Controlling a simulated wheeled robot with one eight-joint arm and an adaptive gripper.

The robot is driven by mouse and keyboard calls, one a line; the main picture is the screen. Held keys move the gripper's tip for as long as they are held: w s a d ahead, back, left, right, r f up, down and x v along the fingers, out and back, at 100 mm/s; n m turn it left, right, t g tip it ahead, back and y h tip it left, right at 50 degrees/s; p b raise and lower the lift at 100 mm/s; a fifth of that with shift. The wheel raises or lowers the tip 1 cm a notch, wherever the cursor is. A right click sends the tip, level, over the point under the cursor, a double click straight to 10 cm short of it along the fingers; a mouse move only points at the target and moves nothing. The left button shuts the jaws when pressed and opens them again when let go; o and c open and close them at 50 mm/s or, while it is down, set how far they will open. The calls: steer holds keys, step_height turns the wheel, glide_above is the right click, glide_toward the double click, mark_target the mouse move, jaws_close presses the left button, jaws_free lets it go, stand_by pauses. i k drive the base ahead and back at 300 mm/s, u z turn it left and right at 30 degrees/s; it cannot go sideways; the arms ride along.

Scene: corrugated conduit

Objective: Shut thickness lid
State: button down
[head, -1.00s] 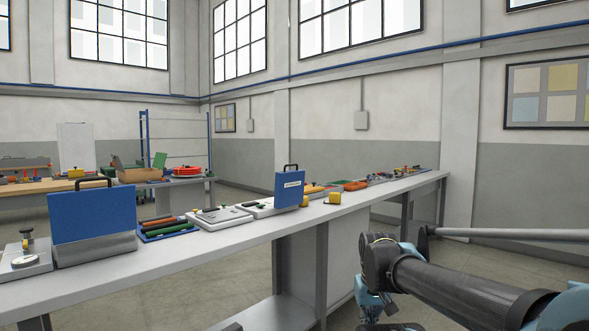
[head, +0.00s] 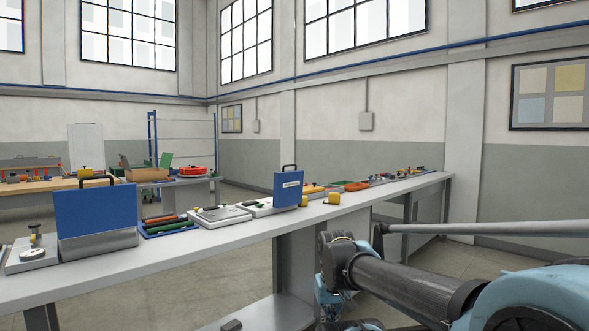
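A blue lid (head: 289,189) with a dark handle and a small white label stands upright at the middle of the long bench; the label is too small to read. A low pale case (head: 258,207) lies beside its foot. A second, larger blue lid (head: 96,211) with a dark handle stands upright on a grey metal case (head: 98,245) at the left, with no label visible. My arm reaches in from the lower right, in front of the bench and apart from both lids. My gripper's fingers cannot be made out.
The long bench (head: 190,260) has a clear front strip. A tray of coloured tubes (head: 168,226), a pale flat case (head: 220,215) and a yellow block (head: 334,198) lie near the labelled lid. A gauge stand (head: 35,252) is at far left. Open floor lies behind.

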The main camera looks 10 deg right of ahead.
mark_target(288, 185)
steer(key=i, duration=1)
